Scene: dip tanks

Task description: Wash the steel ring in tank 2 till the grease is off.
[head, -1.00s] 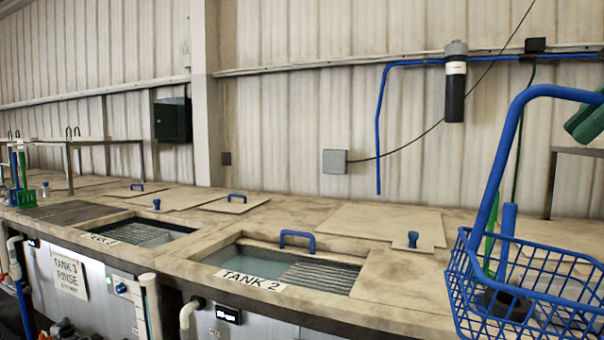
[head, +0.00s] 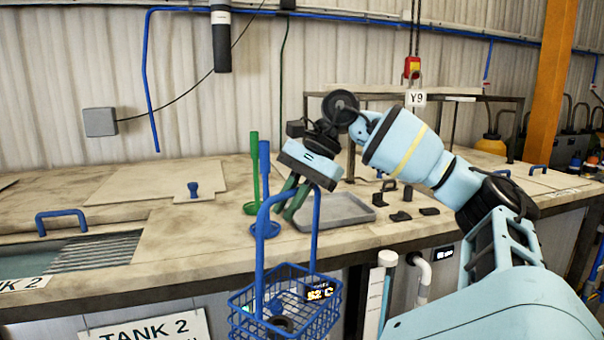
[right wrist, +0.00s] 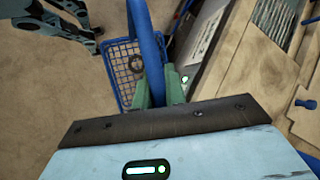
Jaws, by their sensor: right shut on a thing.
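My right gripper (head: 292,197) is shut on the handle of a blue wire basket (head: 285,303). The basket hangs in front of the bench edge, below the gripper. A dark ring (head: 281,325) lies in the basket; it also shows through the mesh in the right wrist view (right wrist: 137,65). I cannot tell how much grease is on it. In the right wrist view the green fingers (right wrist: 160,92) close around the blue handle. Tank 2 (head: 100,252) is at the left, its opening showing liquid and a ribbed grate.
A lid with a blue knob (head: 194,189) lies beside tank 2. Green and blue long-handled tools (head: 254,170), a grey tray (head: 335,211) and several small black parts (head: 401,216) stand on the bench behind the basket. Pipes (head: 421,275) run up the bench front.

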